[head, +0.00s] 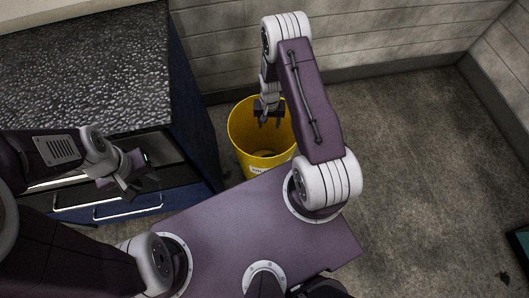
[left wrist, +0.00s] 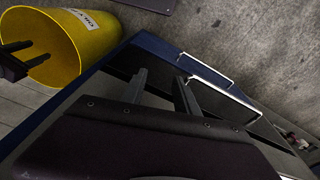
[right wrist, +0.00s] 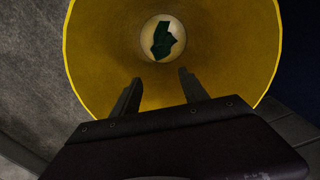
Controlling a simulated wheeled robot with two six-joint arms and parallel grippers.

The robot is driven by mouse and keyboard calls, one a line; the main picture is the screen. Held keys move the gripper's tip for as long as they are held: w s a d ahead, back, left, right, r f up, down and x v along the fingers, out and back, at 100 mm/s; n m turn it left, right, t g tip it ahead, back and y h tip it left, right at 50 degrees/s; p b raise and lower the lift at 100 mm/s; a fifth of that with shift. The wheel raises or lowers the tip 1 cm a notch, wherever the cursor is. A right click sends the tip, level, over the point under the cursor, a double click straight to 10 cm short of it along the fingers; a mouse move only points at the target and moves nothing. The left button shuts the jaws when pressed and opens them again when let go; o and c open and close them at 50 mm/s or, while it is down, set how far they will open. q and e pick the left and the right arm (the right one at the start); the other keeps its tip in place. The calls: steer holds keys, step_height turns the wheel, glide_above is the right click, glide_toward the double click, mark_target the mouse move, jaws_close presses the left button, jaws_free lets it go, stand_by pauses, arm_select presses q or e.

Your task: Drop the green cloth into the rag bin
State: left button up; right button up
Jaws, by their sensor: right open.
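The rag bin (head: 250,152) is a yellow, round, open-topped bin with a white label, standing on the floor right of the blue cabinet. The green cloth (right wrist: 161,41) lies crumpled at the bottom of the bin in the right wrist view. In the head view the cloth is hidden. My right gripper (head: 272,118) points down into the bin's mouth, open and empty, well above the cloth. The bin (left wrist: 62,45) and my right fingers also show in the left wrist view. My left gripper (head: 132,186) is open and empty at the cabinet front, above the drawer handles.
The blue cabinet (head: 190,110) has a dark speckled top (head: 85,65) and silver drawer handles (head: 128,209). Its side stands close to the bin. A block wall (head: 390,40) runs behind the bin. The concrete floor (head: 420,150) on the right is mostly clear.

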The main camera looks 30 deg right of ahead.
steer(key=o, duration=0.7)
steer(key=shift+c, duration=0.2)
step_height(320, 180, up, 6)
steer(key=p, duration=0.4)
steer(key=shift+f+p, duration=0.25)
steer(key=shift+p, duration=0.1)
step_height(320, 180, up, 9)
steer(key=p, duration=0.1)
